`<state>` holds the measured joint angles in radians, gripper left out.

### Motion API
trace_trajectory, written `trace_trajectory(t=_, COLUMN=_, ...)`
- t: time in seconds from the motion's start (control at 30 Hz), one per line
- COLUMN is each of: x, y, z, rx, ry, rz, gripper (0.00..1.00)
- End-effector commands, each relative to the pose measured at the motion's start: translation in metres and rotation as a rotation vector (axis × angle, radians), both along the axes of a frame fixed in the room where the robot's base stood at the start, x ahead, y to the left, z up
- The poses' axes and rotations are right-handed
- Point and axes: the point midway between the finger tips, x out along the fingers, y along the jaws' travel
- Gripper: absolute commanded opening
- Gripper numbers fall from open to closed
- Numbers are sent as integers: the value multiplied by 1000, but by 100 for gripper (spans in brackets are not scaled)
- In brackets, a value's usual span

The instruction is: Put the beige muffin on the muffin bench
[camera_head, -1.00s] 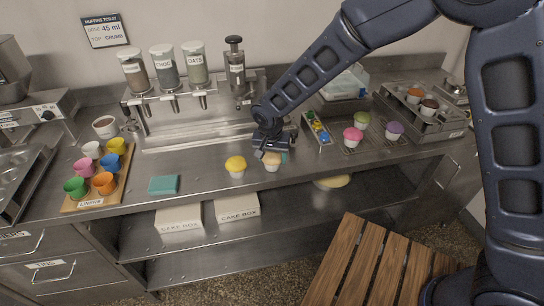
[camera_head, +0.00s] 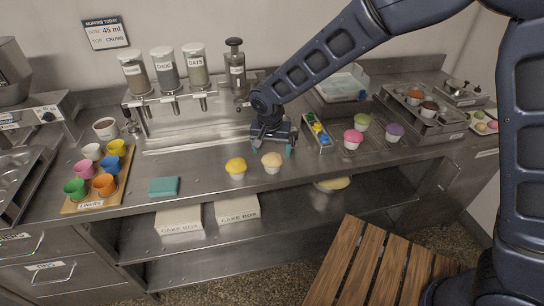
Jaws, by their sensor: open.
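The beige muffin (camera_head: 272,161), in a pale cup, stands upright on the steel counter (camera_head: 210,185) near its front edge, just right of a yellow-topped muffin (camera_head: 236,167). My gripper (camera_head: 271,150) is open and empty, its teal-tipped fingers spread apart just behind and above the beige muffin. I cannot tell from the picture whether the fingers touch it; its top and front are in clear view. No label marks a muffin bench; a wooden slatted surface (camera_head: 367,265) lies at the bottom.
Pink, green and purple muffins (camera_head: 353,139) stand on a rack at right, beside a narrow tray of small coloured items (camera_head: 317,131). A teal block (camera_head: 164,187) and a board of coloured cups (camera_head: 123,183) are at left. Dispensers (camera_head: 165,70) stand behind. Counter between teal block and yellow muffin is clear.

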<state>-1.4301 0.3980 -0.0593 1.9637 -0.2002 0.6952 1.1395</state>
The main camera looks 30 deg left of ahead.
Motion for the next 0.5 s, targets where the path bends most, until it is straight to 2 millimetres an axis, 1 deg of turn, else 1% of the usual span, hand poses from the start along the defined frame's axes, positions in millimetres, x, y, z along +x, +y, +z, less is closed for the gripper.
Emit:
trace_trajectory(t=0.03, x=-1, y=0, z=12, rx=4, ry=-1, rz=0, gripper=85)
trace_trajectory(t=0.2, x=-7, y=-2, z=41, rx=2, ry=0, rz=0, gripper=85)
trace_trajectory(t=0.33, x=-9, y=-4, z=56, rx=1, ry=0, rz=0, gripper=85)
trace_trajectory(t=0.5, x=-11, y=-4, z=66, rx=0, ry=0, rz=-1, gripper=85)
